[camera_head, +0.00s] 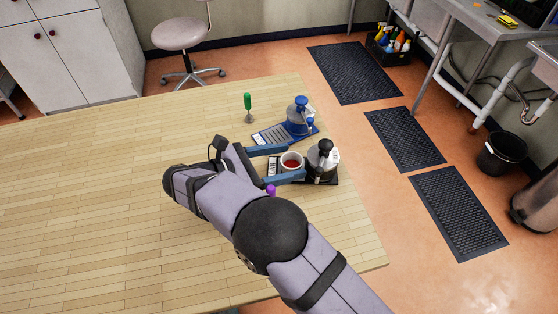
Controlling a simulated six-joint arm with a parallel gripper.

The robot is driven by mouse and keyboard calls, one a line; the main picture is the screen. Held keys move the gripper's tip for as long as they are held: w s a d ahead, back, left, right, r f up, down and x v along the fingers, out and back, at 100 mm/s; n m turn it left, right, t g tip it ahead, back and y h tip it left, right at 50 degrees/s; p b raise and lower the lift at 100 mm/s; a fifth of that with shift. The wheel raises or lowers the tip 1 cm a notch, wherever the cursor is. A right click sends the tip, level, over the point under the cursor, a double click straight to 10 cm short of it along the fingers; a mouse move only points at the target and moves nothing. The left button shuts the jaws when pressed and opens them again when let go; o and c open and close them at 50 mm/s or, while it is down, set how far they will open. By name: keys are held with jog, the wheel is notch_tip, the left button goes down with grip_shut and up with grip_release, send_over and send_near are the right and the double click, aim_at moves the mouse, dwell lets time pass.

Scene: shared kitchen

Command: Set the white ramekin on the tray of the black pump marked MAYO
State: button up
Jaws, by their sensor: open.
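The white ramekin (291,168) has red contents and appears to stand on the black tray (330,182), just left of the black pump (325,158). The pump has a black top and a pale body; any MAYO marking is too small to read. My gripper (296,161) is open, its two blue fingers on the far and near sides of the ramekin. The near finger hides part of the ramekin's lower side and the tray. I cannot tell whether either finger touches the ramekin.
A blue-topped pump (298,117) stands on a blue tray (270,136) behind. A green-topped item (247,107) stands to its left, and a purple-topped item (270,190) shows beside my arm. The wooden table (100,180) is clear on the left; its right edge is close to the black tray.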

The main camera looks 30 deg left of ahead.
jog(key=shift+r, duration=0.15)
jog(key=b+v, duration=0.2)
jog(key=v, duration=0.8)
jog(key=shift+b+v, duration=0.3)
jog(key=shift+v, duration=0.75)
